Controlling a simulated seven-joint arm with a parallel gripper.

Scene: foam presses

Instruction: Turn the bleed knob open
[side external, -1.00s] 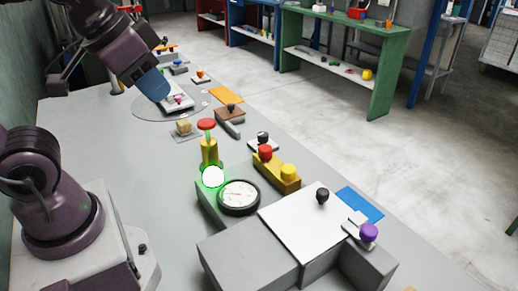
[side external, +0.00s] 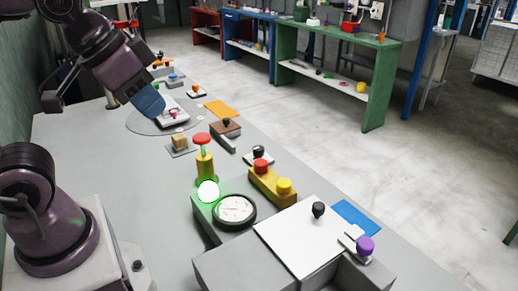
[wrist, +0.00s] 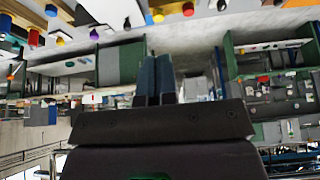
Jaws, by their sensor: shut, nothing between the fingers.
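Several knobs stand on the bench, and I cannot tell for sure which is the bleed knob. A red round knob (side external: 202,139) tops a yellow post (side external: 204,168) behind a round dial gauge (side external: 235,209). A black knob (side external: 318,209) sits on a white plate, and a purple knob (side external: 365,245) sits at its right. My gripper (side external: 152,106) has blue fingers and hangs over the far left part of the bench, well away from these knobs. In the wrist view its fingers (wrist: 155,78) are together with nothing between them.
A lit white lamp ringed in green (side external: 208,191) is beside the gauge. A grey disc (side external: 140,122) with a white fixture lies under my gripper. The grey bench (side external: 90,135) is bare at the left.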

